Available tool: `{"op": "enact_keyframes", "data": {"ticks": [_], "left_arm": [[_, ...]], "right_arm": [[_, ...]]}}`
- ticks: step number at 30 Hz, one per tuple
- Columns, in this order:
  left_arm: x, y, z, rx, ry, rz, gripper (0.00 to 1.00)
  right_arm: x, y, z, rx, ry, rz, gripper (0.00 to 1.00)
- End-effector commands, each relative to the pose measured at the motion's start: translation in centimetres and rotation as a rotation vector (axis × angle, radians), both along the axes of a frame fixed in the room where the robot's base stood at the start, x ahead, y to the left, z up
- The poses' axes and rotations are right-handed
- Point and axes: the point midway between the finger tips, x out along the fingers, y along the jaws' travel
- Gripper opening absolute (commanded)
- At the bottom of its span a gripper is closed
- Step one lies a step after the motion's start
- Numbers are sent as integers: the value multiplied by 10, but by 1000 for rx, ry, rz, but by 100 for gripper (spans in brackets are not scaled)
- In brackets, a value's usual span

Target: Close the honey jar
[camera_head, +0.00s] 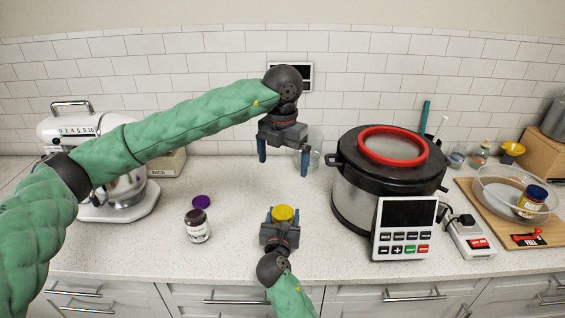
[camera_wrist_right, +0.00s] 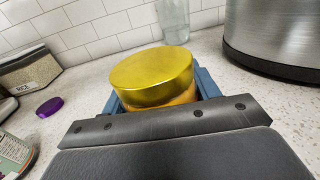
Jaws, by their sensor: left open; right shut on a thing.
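The honey jar (camera_wrist_right: 172,98) is amber under a wide gold lid (camera_wrist_right: 152,76), which sits on top of it. Whether the lid is fully seated or screwed down I cannot tell. In the head view the gold lid (camera_head: 283,213) shows at front centre of the counter. My right gripper (camera_head: 281,222) is shut on the honey jar, with blue fingers on both sides below the lid. The jar's lower part is hidden by the gripper. My left gripper (camera_head: 284,157) is open and empty, pointing down above the counter behind the jar, apart from it.
A white mixer (camera_head: 125,195) is at left. A large cooker (camera_head: 360,200) with a control panel (camera_head: 404,225) stands right. A clear glass (camera_head: 315,158) is behind my left gripper.

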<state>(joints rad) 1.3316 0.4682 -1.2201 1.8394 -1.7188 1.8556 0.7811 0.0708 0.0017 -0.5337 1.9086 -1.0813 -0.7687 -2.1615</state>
Motion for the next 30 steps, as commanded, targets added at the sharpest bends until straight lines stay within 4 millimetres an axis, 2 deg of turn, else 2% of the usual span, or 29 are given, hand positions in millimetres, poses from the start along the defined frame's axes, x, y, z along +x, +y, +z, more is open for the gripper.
{"op": "enact_keyframes", "data": {"ticks": [2,3,6,17,30], "left_arm": [[0,0,0,0,0,0,100],[0,0,0,0,0,0,100],[0,0,0,0,0,0,100],[0,0,-3,0,0,0,100],[0,0,-23,0,0,0,100]], "right_arm": [[0,0,0,0,1,0,0],[0,0,0,0,0,0,66],[0,0,0,0,0,0,86],[-4,0,-1,0,0,0,86],[-63,8,-3,0,0,1,86]]}}
